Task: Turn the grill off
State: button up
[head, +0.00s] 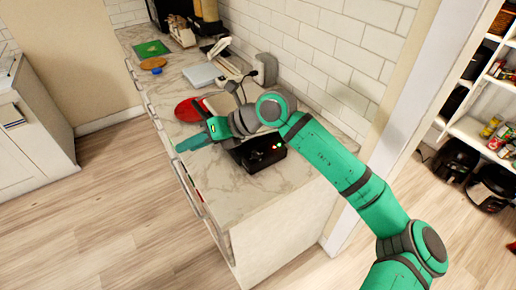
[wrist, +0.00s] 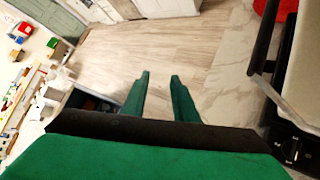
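The grill appears to be the black box (head: 258,156) near the front end of the marble counter, with small red and green lights on it. In the wrist view, a black body with knob-like controls (wrist: 292,150) and a dark bar shows at the right edge, partly cut off. My gripper (head: 192,143) is above the counter's front edge, left of the black box. In the wrist view its two green fingers (wrist: 159,95) are apart with nothing between them. They point toward the floor, away from the controls. My arm crosses close to the box and hides part of it.
The marble counter (head: 232,196) holds a red round item (head: 190,109), a pale flat item (head: 203,74) and a green board (head: 151,48). A tiled wall (head: 343,58) bounds the back. Open floor (head: 110,210) lies left; pantry shelves (head: 478,131) stand right.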

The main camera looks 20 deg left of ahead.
jog(key=w+d+f+t+h, duration=0.3)
jog(key=w+d+h, duration=0.1)
jog(key=w+d, duration=0.4)
jog(key=m+t+h, duration=0.1)
jog(key=t+h, duration=0.1)
jog(key=h, duration=0.2)
send_near(256, 152)
jog(key=x, duration=0.7)
jog(key=shift+w+f, duration=0.15)
jog(key=shift+f, duration=0.1)
grip_shut()
